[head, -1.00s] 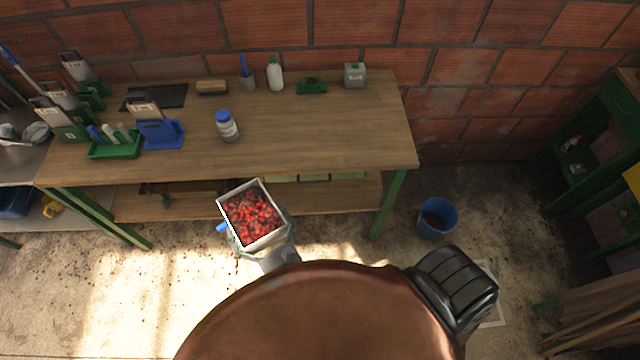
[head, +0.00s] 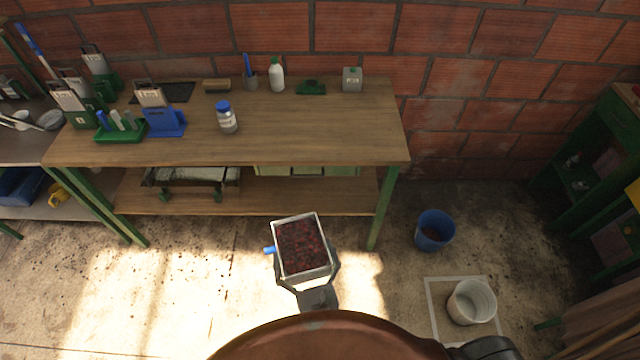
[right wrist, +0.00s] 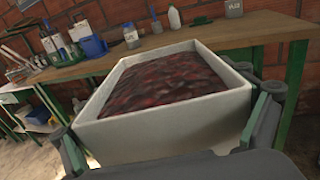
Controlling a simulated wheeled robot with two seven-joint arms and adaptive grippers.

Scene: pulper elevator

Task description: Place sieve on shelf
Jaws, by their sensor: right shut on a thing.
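A square, white-walled box (head: 329,262) full of dark red cherries (head: 301,248) is held in the air in front of the workbench. I cannot tell whether its bottom is a sieve mesh. My right gripper (head: 307,272) is shut on it, with one finger against each side. In the right wrist view the box (right wrist: 180,126) fills the middle, between the fingers (right wrist: 168,135). The workbench has a wooden lower shelf (head: 300,195), and the box is in front of that shelf, apart from it. My left gripper is not in view.
The bench top (head: 310,130) bears a white jar with a blue lid (head: 227,118) and several tools and bottles at the back. A grey frame (head: 190,178) stands on the lower shelf's left. A blue bucket (head: 435,230) and white bucket (head: 472,302) stand on the floor at right.

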